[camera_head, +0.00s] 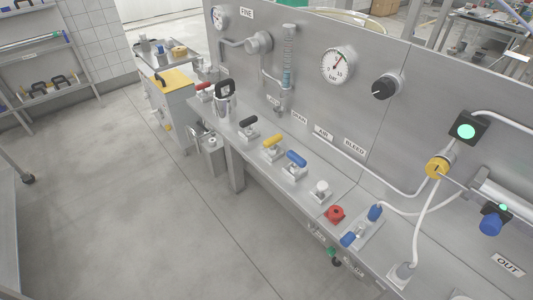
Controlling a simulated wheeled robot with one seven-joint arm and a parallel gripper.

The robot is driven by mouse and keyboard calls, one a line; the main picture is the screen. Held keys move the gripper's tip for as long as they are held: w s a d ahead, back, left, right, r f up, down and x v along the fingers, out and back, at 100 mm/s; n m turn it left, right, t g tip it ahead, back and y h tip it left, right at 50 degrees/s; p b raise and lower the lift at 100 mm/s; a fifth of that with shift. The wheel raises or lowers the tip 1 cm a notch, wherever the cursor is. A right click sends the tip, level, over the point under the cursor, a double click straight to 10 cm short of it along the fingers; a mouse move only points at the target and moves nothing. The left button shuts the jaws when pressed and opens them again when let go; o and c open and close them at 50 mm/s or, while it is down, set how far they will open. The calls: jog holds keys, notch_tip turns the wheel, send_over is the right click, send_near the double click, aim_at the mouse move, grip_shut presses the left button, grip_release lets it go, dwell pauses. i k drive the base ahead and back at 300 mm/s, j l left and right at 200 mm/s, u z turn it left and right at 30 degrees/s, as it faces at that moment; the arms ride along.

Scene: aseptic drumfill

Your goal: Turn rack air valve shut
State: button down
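The rack (224,133) is a grey steel panel with a shelf along its foot. A round gauge (337,66) with a red needle is on the panel above. My gripper is not in view.
A white knob (321,187), a red knob (335,213) and a blue-ended fitting (349,239) stand right of the blue handle. White hoses (424,218) hang at right. The floor (120,200) at left is clear.

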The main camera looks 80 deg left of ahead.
aim_at(298, 161)
jog(key=u, duration=2.2)
jog(key=i+j+z, duration=0.15)
jog(key=i+j, duration=0.25)
